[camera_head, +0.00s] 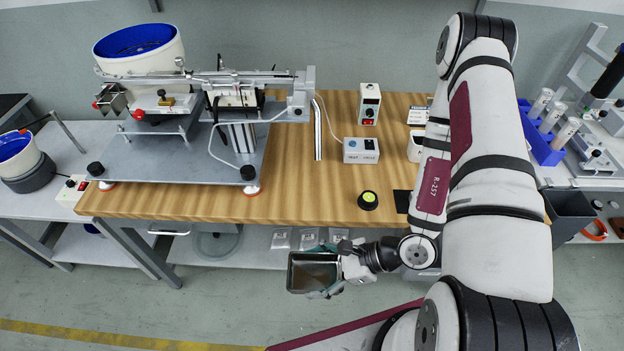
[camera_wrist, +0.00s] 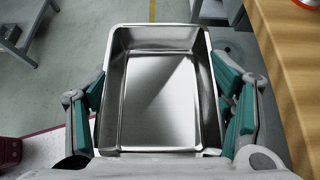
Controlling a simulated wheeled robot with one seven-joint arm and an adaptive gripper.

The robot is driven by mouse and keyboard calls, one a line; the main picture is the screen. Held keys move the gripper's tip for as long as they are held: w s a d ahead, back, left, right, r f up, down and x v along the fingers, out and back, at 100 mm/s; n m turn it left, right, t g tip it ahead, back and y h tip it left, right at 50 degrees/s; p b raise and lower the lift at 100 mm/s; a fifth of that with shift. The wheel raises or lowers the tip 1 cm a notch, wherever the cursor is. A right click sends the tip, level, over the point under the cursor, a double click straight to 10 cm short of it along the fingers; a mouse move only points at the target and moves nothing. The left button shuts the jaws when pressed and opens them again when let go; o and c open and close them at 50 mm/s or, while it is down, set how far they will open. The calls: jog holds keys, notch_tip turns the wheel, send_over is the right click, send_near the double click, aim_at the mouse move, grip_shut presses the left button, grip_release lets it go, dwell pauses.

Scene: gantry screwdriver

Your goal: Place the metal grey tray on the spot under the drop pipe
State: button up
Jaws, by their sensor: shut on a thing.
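My gripper (camera_head: 322,272) is shut on the metal grey tray (camera_head: 290,276), in front of the wooden table's near edge and apart from it. The wrist view shows the tray (camera_wrist: 160,150) as empty and rectangular, with teal finger pads against its left and right sides. The drop pipe (camera_head: 317,135) is a thin, near-vertical metal tube at the right end of the feeder rail. The table area just below its lower end (camera_head: 317,170) is bare wood; I see no marking there. The drop pipe is not in the wrist view.
The feeder on its grey plate (camera_head: 200,172) fills the table's left part. A control box with buttons (camera_head: 361,150) stands right of the pipe, with a black-and-yellow round button (camera_head: 368,200) nearer me. Bare table (camera_head: 300,205) lies in front of the pipe.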

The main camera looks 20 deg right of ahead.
aim_at(318, 184)
jog(key=w+d+b, duration=0.1)
jog(key=w+b, duration=0.3)
jog(key=w, duration=0.1)
jog(key=w+d+b, duration=0.2)
jog(key=w+b, duration=0.2)
jog(key=w+d+b, duration=0.1)
jog(key=w+b, duration=0.3)
jog(key=w, duration=0.1)
jog(key=shift+w+d+f+b, duration=0.25)
jog(key=shift+w+d+b, duration=0.05)
jog(key=shift+w+d, duration=0.05)
jog(key=w+b, duration=0.1)
jog(key=b, duration=0.4)
jog(key=shift+w+d, duration=0.25)
jog(key=shift+w, duration=0.1)
jog(key=shift+w+b, duration=0.15)
jog(key=shift+b, duration=0.9)
jog(key=shift+d+b, duration=0.15)
jog(key=shift+b, duration=0.7)
